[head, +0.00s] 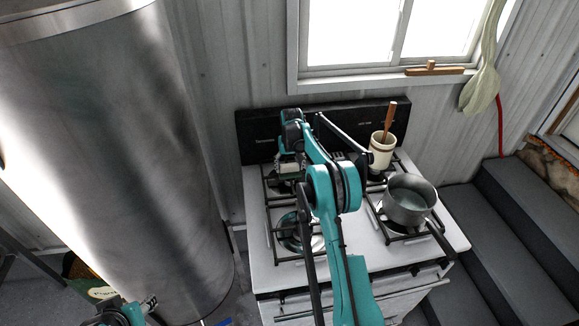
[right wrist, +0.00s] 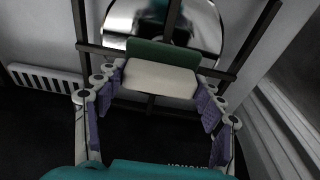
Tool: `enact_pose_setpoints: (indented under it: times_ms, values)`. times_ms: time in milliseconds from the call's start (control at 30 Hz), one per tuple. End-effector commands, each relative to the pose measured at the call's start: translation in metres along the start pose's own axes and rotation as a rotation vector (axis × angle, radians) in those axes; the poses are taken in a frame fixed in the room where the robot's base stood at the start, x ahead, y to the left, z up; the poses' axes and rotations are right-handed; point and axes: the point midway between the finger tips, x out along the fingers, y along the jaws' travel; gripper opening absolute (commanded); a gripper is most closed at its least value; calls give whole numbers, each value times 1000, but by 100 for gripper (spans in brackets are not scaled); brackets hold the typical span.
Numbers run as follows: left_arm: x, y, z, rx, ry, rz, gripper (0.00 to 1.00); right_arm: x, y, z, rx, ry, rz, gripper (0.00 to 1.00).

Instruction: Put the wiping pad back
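A wiping pad (right wrist: 160,79), cream with a green layer (right wrist: 163,53), shows in the right wrist view, in front of a stove grate and its shiny burner bowl. My right gripper (right wrist: 159,82) has its purple-padded fingers spread wide, one at each end of the pad. I cannot tell whether the fingertips touch it.
The white stove (head: 262,245) carries a saucepan (head: 409,201) at the front right and a cream crock (head: 381,153) with a wooden handle behind it. A wooden-handled item (head: 434,70) is on the window sill. A large metal barrel (head: 110,150) stands left, grey steps (head: 500,235) right.

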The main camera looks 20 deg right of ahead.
Motion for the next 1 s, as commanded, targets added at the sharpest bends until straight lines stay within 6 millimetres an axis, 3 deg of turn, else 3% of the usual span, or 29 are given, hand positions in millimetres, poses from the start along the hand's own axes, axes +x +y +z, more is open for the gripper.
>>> enact_pose_setpoints:
  times_ms: [33, 67, 467, 567, 1000]
  values:
    - [0, 0, 0, 0, 0, 0, 40, 0, 0, 0, 0, 0, 0, 81]
    - [0, 0, 0, 0, 0, 0, 40, 0, 0, 0, 0, 0, 0, 89]
    - [-4, 0, -2, 0, 0, 0, 40, -5, 0, -1, 0, 0, 0, 89]
    - [-4, 0, -3, 0, 0, 0, 40, -18, 0, -1, 0, 0, 0, 89]
    - [-13, 0, -10, 0, 0, 0, 40, -107, 0, -1, 0, 0, 0, 89]
